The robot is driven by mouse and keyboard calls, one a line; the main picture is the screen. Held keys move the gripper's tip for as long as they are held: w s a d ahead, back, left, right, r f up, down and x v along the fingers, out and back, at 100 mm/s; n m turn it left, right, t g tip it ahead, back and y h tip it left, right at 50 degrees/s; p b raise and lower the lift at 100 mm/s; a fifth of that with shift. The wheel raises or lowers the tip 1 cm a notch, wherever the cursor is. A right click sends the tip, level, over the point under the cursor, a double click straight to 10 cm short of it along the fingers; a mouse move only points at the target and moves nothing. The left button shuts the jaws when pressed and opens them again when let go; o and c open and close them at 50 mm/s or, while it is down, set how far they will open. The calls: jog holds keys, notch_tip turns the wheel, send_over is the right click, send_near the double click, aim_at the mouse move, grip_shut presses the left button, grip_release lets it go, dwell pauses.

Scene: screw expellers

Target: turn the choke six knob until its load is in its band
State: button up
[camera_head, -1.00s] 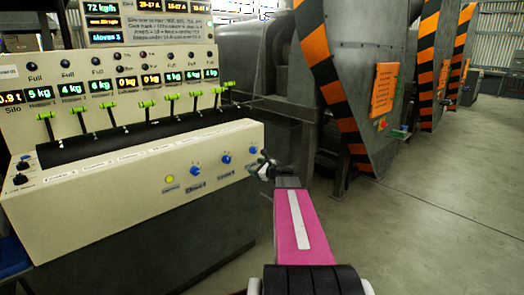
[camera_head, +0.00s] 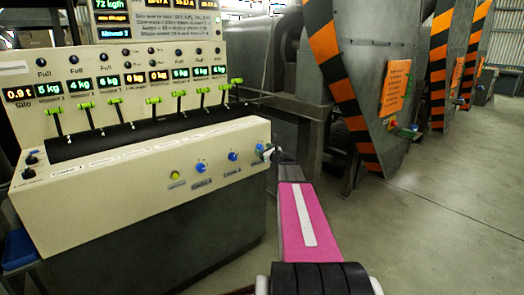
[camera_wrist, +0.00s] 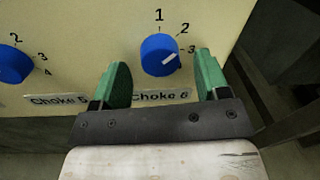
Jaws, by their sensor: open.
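The choke six knob (camera_wrist: 159,55) is a blue round knob with a pale pointer line, on the cream console front in the wrist view. The fingers look apart from the knob. In the head view, my gripper (camera_head: 268,153) is at the console's right end and partly covers that knob. The load displays (camera_head: 157,3) at the top are cut off and unreadable.
The Choke 5 knob (camera_wrist: 14,64) is to the left in the wrist view. In the head view, more blue knobs (camera_head: 200,168) and a yellow button (camera_head: 175,175) line the console front. Green-tipped levers (camera_head: 179,94) stand above. The floor (camera_head: 430,235) at right is clear.

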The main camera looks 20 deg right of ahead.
jog(key=shift+x, duration=0.8)
jog(key=c, duration=0.9)
jog(key=n, duration=0.4)
jog(key=shift+f+n, duration=0.1)
jog(key=shift+n, duration=2.4)
